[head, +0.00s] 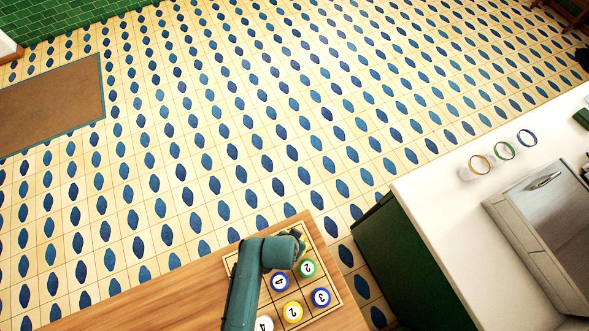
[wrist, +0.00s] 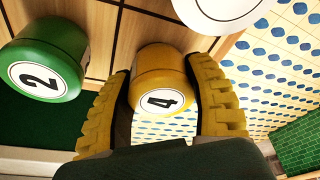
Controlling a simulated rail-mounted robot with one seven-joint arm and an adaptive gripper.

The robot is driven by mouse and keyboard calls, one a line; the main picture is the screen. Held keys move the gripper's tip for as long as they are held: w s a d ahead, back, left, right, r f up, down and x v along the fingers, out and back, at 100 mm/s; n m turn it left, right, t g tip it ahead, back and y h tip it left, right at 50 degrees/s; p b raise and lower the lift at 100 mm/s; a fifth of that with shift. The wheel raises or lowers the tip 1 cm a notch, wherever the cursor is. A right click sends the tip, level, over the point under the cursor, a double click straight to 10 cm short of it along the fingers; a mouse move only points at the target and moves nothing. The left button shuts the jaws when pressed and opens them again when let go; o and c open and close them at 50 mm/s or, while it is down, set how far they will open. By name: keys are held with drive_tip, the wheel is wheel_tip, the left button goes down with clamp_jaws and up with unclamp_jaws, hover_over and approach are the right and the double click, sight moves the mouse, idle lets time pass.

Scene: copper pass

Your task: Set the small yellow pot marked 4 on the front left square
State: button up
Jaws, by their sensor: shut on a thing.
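The small yellow pot marked 4 (wrist: 162,78) sits between the two yellow ribbed fingers of my gripper (wrist: 161,68) in the wrist view. The gripper is shut on it, one finger on each side, with the numbered face toward the camera. In the head view, my gripper (head: 297,240) is over the far edge of the wooden squared board (head: 338,268), and my arm hides most of the held pot. I cannot tell whether the pot touches the board. The board's left part is largely hidden by my arm.
A green pot marked 2 (head: 308,268) is close to my gripper and shows left in the wrist view (wrist: 45,60). Two blue pots (head: 280,282) (head: 321,297), a yellow pot marked 2 (head: 293,311) and a white pot (head: 264,324) stand nearby. A white counter (head: 430,185) is right.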

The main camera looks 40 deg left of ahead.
drive_tip(key=o, duration=1.2)
drive_tip(key=shift+f, duration=0.1)
drive_tip(key=p+v, duration=0.1)
drive_tip(key=v, duration=1.1)
drive_tip(key=shift+w, duration=0.1)
